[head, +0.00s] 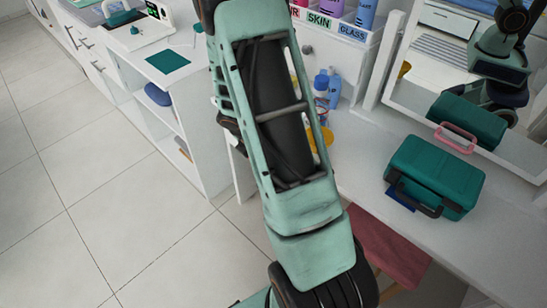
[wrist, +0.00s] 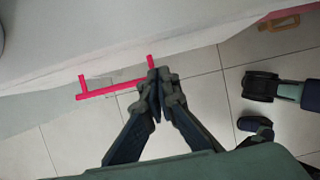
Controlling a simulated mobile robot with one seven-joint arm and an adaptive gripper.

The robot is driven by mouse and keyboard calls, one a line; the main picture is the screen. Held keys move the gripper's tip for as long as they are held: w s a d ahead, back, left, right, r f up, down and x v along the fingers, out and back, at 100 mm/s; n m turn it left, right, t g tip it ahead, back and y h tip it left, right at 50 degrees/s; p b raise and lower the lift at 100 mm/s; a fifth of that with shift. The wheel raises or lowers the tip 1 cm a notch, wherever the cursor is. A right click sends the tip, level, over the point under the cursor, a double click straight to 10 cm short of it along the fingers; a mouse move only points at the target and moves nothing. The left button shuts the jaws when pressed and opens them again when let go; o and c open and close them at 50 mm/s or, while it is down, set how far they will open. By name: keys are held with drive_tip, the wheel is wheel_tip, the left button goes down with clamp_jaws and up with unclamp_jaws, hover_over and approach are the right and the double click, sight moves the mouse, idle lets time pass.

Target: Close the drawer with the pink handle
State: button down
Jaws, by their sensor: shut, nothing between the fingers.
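The pink handle (wrist: 110,89) shows in the wrist view as a bar on two short posts. It stands out from a pale front edge (wrist: 60,80), which I take to be the drawer's; how far the drawer is open cannot be told. My gripper (wrist: 158,76) is shut and empty, with its fingertips at the handle's right end. Whether they touch it is unclear. In the head view my arm covers the middle, and the gripper and the drawer front are not visible.
A white counter (head: 345,170) holds a teal case (head: 435,172) and several bottles. A mirror (head: 425,95) stands behind the case, with a pink loop (head: 457,137) at its lower edge. A red stool (head: 385,245) is under the counter. Tiled floor (head: 90,210) at left is clear.

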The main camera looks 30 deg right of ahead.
drive_tip(key=a+p+v, duration=0.1)
drive_tip(key=p+v, duration=0.1)
drive_tip(key=v, duration=0.8)
drive_tip(key=shift+s+a+p, duration=0.15)
drive_tip(key=shift+s+p, duration=0.1)
drive_tip(key=shift+p, duration=0.1)
